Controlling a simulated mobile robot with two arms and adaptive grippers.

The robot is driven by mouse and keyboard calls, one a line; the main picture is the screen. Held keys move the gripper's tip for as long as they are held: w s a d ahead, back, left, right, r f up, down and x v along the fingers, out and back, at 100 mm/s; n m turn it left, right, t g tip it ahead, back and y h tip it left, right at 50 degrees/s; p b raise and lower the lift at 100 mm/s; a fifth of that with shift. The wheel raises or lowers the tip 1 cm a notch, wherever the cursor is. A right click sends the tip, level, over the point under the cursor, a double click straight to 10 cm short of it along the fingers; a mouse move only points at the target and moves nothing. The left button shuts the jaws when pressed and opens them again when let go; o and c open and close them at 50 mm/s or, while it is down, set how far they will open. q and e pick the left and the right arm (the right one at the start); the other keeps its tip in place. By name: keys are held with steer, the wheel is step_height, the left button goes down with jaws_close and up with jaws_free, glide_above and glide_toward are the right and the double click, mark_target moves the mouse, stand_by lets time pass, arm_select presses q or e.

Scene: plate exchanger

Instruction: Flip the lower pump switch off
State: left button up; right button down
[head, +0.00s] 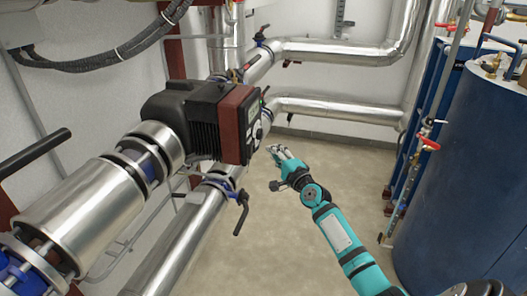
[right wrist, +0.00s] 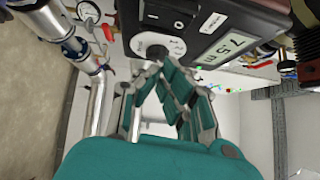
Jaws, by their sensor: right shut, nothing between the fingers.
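A black pump with a dark red front housing (head: 238,118) sits on the upper silver pipe in the head view. My right gripper (head: 274,152) is just right of the pump's front face, with its fingers shut and empty. In the right wrist view, a dark pump panel fills the top, with a black rocker switch (right wrist: 168,15) carrying a line and a circle mark. A grey display (right wrist: 228,45) and a round knob (right wrist: 155,45) are beside it. My right fingertips (right wrist: 158,68) are close to the knob, below the switch; contact cannot be told. Only one pump shows clearly.
Silver pipes (head: 330,106) run behind the gripper. A valve with a dark lever (head: 242,210) is on the lower pipe, left of my arm. A blue tank (head: 465,160) with red-handled valves stands at right. The floor around my arm is clear.

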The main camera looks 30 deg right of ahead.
mark_target(252, 149)
steer(key=w+a, duration=0.2)
steer(key=shift+w+a+r+p, duration=0.2)
steer(key=shift+a+p, duration=0.1)
steer(key=shift+p, duration=0.05)
steer(key=shift+w+a+r+n+g+p, duration=0.2)
steer(key=shift+n+g+p, duration=0.1)
steer(key=shift+p, duration=0.85)
